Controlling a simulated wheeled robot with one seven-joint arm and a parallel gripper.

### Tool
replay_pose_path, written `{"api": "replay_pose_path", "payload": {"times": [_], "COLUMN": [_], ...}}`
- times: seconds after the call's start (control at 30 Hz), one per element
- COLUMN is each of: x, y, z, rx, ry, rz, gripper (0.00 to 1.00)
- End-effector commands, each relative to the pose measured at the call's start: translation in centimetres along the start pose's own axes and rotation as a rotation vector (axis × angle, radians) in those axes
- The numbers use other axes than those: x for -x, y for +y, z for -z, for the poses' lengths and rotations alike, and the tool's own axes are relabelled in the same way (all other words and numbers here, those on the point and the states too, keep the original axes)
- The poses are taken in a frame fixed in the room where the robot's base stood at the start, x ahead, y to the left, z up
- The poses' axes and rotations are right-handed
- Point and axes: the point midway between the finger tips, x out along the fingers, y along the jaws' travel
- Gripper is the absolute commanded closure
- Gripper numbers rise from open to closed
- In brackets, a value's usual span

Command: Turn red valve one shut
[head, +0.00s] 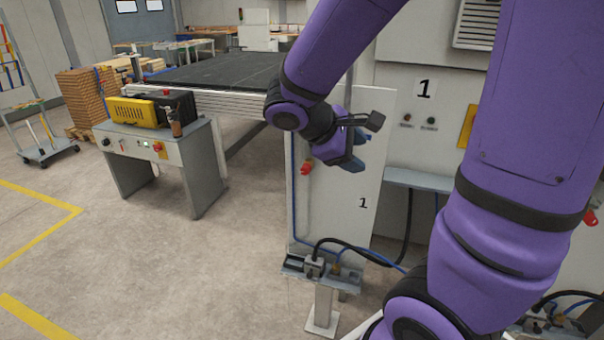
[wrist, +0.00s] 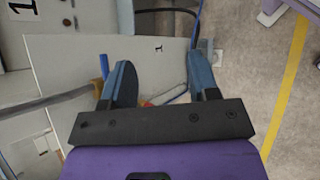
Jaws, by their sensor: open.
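The red valve (head: 306,168) is a small red handle on the left part of a pale upright panel (head: 370,180) marked 1, in line with a thin blue pipe. My gripper (head: 357,153) is in front of the panel, to the right of the valve and slightly higher in the head view. Its blue fingers are apart with nothing held between them. In the wrist view my gripper (wrist: 160,65) faces the panel. A bit of red (wrist: 147,104) shows between the fingers near the palm, mostly hidden by the gripper body.
A stand with hoses (head: 322,272) is below the panel. A control bench (head: 155,150) with a yellow box is at the left, before a long dark table (head: 225,72). Another red handle (head: 590,217) is at the far right. Open floor (head: 180,270) lies front left.

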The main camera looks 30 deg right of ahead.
Motion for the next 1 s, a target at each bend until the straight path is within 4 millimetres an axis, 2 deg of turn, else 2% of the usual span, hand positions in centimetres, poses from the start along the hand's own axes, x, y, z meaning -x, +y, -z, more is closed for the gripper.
{"api": "replay_pose_path", "payload": {"times": [0.27, 0.5, 0.67, 0.8, 1.0], "x": [-2.6, -4.1, -5.1, -5.9, -6.6], "y": [2.3, 2.9, 2.0, 0.5, -1.4], "z": [5.8, 12.4, 17.5, 21.4, 24.8], "rx": [0.314, 0.578, 0.751, 0.878, 0.984], "ry": [-0.208, -0.317, -0.349, -0.350, -0.331], "rz": [-0.290, -0.563, -0.750, -0.892, -1.019], "gripper": [0.45, 0.45, 0.45, 0.45, 0.45]}}
